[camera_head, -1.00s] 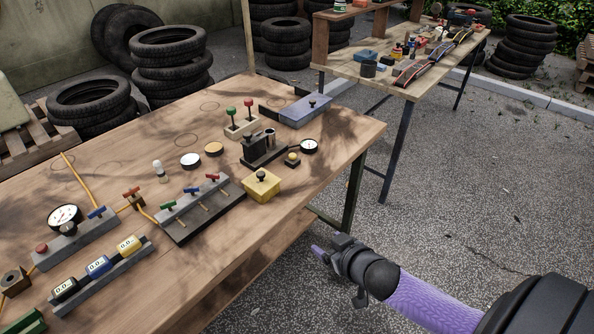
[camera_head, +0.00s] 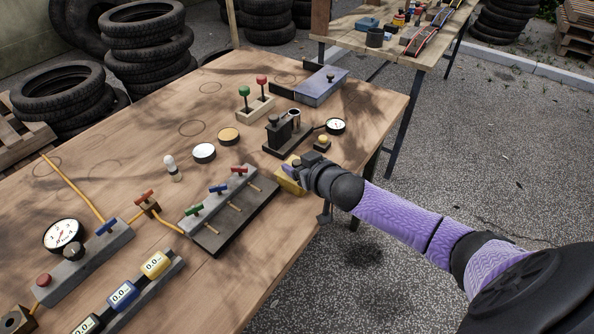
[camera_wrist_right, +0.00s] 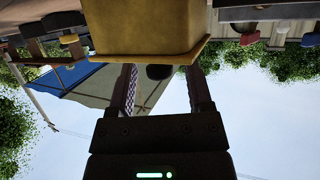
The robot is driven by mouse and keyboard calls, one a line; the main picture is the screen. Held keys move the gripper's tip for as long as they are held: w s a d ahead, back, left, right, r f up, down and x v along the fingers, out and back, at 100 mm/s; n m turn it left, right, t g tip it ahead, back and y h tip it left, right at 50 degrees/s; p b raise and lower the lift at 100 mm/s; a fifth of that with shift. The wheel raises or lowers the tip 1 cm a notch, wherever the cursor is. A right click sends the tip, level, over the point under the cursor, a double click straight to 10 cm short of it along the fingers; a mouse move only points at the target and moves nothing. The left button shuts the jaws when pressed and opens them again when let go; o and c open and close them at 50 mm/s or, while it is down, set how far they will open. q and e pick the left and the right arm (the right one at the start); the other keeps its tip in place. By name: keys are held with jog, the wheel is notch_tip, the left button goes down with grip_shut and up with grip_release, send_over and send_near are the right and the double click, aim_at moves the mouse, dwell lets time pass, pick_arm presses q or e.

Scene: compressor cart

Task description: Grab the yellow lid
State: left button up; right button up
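The yellow lid (camera_head: 287,183), a boxy block that had a black knob on top a second ago, sits near the right front edge of the wooden table. My right gripper (camera_head: 292,168) is over it and hides its top and much of its right side. In the right wrist view the yellow lid (camera_wrist_right: 150,28) fills the upper middle, and its dark knob (camera_wrist_right: 160,72) shows in the gap between the two fingers. The fingers (camera_wrist_right: 160,82) are apart, with sky showing between them, so the right gripper is open. My left gripper is not in view.
On the wooden table (camera_head: 125,150), a grey block with coloured valves (camera_head: 228,215) stands left of the lid. A black fixture (camera_head: 283,135) and a small yellow button box (camera_head: 322,143) stand behind it. A blue-grey box (camera_head: 322,87) is farther back.

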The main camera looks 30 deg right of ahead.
grip_shut()
